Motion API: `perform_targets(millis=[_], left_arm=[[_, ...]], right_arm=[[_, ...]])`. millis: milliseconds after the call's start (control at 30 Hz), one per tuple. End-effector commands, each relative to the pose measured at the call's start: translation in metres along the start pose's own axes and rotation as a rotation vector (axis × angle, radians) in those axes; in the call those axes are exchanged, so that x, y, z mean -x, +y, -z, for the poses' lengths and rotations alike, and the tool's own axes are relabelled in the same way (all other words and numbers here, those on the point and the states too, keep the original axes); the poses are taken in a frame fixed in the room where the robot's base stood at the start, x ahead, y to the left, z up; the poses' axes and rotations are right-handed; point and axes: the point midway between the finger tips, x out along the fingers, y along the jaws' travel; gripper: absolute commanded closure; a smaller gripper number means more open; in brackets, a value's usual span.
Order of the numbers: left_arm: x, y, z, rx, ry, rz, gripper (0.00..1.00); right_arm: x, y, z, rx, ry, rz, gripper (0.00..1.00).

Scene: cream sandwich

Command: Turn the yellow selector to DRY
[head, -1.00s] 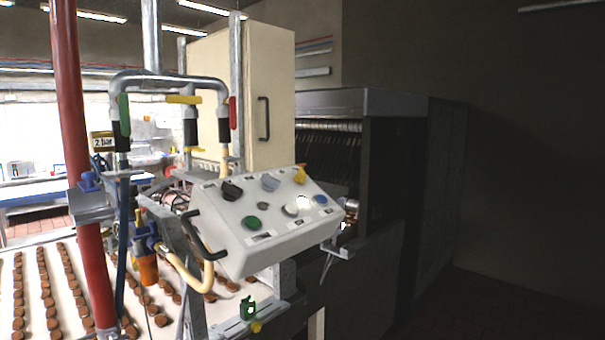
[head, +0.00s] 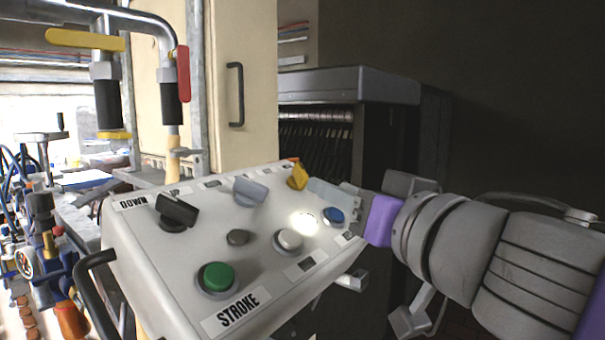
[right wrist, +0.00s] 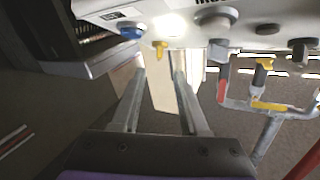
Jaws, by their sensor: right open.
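The yellow selector (head: 297,176) sits at the far right corner of a sloped white control panel (head: 150,262). It also shows in the right wrist view (right wrist: 160,49), just beyond and between my fingertips. My right gripper (head: 318,188) comes in from the right over the panel's right side, fingers towards the selector. In the right wrist view its two fingers (right wrist: 160,74) are apart with nothing between them. I cannot tell whether they touch the selector. The DRY label cannot be read. My left gripper is not in view.
The panel also carries a black selector (head: 178,210), a grey selector (head: 249,190), a green button (head: 216,276), a white button (head: 289,240) and a blue button (head: 334,215). Pipes with a yellow valve handle (head: 85,40) and a red one (head: 184,74) stand at the left.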

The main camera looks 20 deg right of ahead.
Motion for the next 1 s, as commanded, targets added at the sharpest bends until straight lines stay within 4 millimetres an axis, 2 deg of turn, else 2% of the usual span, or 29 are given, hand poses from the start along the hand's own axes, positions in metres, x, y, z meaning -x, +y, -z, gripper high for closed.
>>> perform_targets(millis=[200, 400, 600, 867, 1000], left_arm=[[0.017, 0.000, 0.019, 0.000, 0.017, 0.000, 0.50], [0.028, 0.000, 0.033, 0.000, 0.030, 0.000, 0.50], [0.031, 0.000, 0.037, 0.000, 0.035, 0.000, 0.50], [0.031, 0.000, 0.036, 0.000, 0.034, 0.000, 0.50], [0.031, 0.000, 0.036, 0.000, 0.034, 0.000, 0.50]], right_arm=[[-0.044, -0.002, 0.005, 0.000, 0.003, 0.003, 0.56], [-0.075, -0.001, 0.004, 0.001, 0.003, 0.001, 0.56], [-0.089, -0.001, 0.002, 0.001, 0.001, -0.001, 0.56], [-0.090, 0.000, 0.000, 0.000, 0.000, -0.002, 0.56], [-0.089, 0.000, 0.000, 0.000, 0.001, -0.002, 0.80]])
